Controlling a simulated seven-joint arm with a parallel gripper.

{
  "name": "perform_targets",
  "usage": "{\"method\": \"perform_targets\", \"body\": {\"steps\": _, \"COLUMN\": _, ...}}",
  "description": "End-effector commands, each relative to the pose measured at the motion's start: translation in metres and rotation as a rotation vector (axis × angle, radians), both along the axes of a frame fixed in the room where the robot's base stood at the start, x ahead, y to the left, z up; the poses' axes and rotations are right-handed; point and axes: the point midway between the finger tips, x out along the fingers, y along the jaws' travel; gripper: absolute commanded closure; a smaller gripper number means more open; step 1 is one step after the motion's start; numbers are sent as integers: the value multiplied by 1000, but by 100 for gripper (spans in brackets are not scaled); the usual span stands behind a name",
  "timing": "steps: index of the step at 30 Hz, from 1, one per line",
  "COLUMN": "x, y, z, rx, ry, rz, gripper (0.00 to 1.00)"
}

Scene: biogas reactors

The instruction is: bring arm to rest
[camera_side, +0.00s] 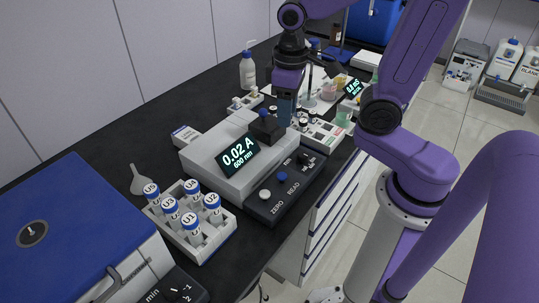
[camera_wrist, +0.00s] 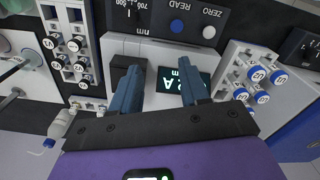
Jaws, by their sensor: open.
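My gripper (camera_side: 286,108) is above the back right part of the grey photometer (camera_side: 205,157), pointing down. In the wrist view its two blue fingers (camera_wrist: 160,68) are spread apart with nothing held between them. The photometer's display (camera_side: 238,153) reads 0.02 A at 600 nm.
A white rack (camera_side: 218,243) of labelled U tubes stands in front of the photometer, near a blue-lidded machine (camera_side: 75,215). Another vial rack (camera_side: 325,133) sits right of my gripper. A wash bottle (camera_side: 247,72) and small funnel (camera_side: 137,180) stand on the black bench.

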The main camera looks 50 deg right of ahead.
Motion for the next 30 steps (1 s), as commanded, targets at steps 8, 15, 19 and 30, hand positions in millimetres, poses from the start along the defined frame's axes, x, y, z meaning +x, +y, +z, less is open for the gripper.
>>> {"method": "perform_targets", "body": {"steps": 8, "x": -26, "y": 8, "z": -4, "rx": 2, "ry": -3, "rz": 198, "gripper": 55}}
{"method": "perform_targets", "body": {"steps": 15, "x": -55, "y": 12, "z": -6, "rx": 3, "ry": -6, "rz": 364, "gripper": 55}}
{"method": "perform_targets", "body": {"steps": 19, "x": -73, "y": 14, "z": -8, "rx": 5, "ry": -7, "rz": 455, "gripper": 55}}
{"method": "perform_targets", "body": {"steps": 30, "x": -127, "y": 16, "z": -12, "rx": 9, "ry": -9, "rz": 690, "gripper": 55}}
